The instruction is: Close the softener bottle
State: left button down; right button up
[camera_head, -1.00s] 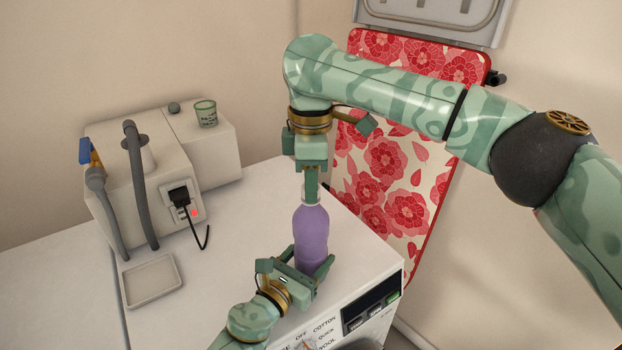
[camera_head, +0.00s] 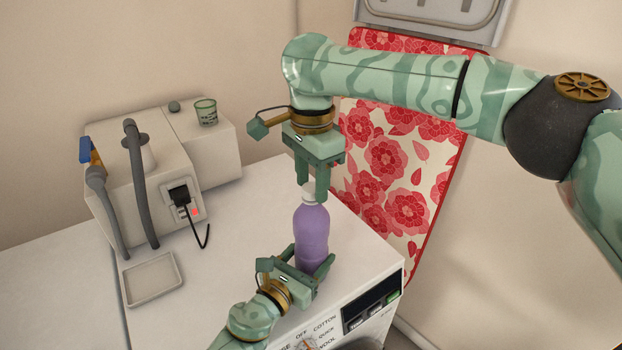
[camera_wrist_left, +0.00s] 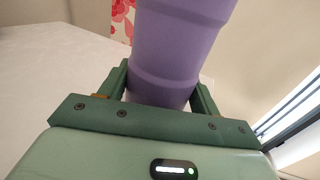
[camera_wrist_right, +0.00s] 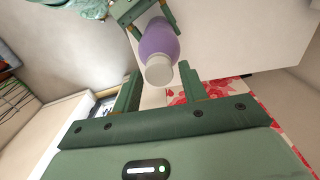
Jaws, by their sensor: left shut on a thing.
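The purple softener bottle (camera_head: 311,235) stands upright on the white washing machine. My left gripper (camera_head: 308,281) is shut around its lower body, and the left wrist view shows the purple side (camera_wrist_left: 178,50) between the fingers. A white cap (camera_wrist_right: 159,71) sits on the bottle's top in the right wrist view. In the head view the cap (camera_head: 308,196) is partly hidden by the fingers. My right gripper (camera_head: 312,196) points down over the bottle. Its fingers are apart, with the cap between their tips and narrow gaps beside it. How tightly the cap is seated cannot be told.
A grey-white machine with hoses (camera_head: 155,185) and a green cup (camera_head: 206,112) stands at the left back. A shallow tray (camera_head: 152,280) lies in front of it. A red floral board (camera_head: 390,160) leans behind the right arm. The worktop around the bottle is clear.

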jog(key=shift+o, duration=0.3)
jog(key=shift+r, duration=2.25)
jog(key=shift+c, duration=0.2)
